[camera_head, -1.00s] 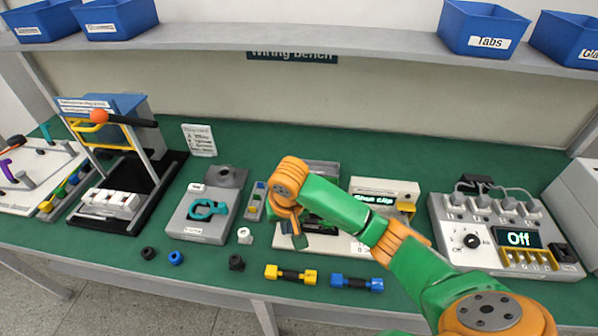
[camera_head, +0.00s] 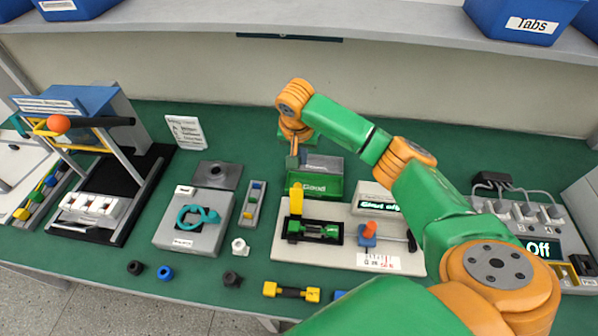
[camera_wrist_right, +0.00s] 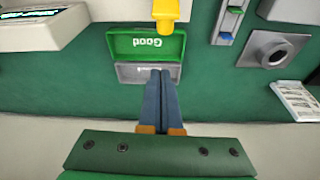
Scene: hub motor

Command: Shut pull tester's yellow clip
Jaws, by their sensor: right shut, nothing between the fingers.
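The pull tester is a white base plate (camera_head: 345,262) with a black fixture (camera_head: 315,232) and a small display box (camera_head: 378,200). Its yellow clip (camera_head: 296,198) stands upright at the fixture's left end. A dark green part lies in the fixture. My right gripper (camera_head: 294,160) is shut and empty, behind the clip and apart from it, over the green "Good" box. In the right wrist view, the shut fingers (camera_wrist_right: 161,75) point at that box, and the clip's yellow tip (camera_wrist_right: 166,12) shows at the top edge. My left gripper is out of view.
The open "Good" box (camera_head: 314,184) stands just behind the tester. A red-topped blue piece (camera_head: 368,234) sits on the plate's right side. A grey station with a teal ring (camera_head: 197,216) and a narrow tray (camera_head: 253,205) stand left. My right arm covers the right side.

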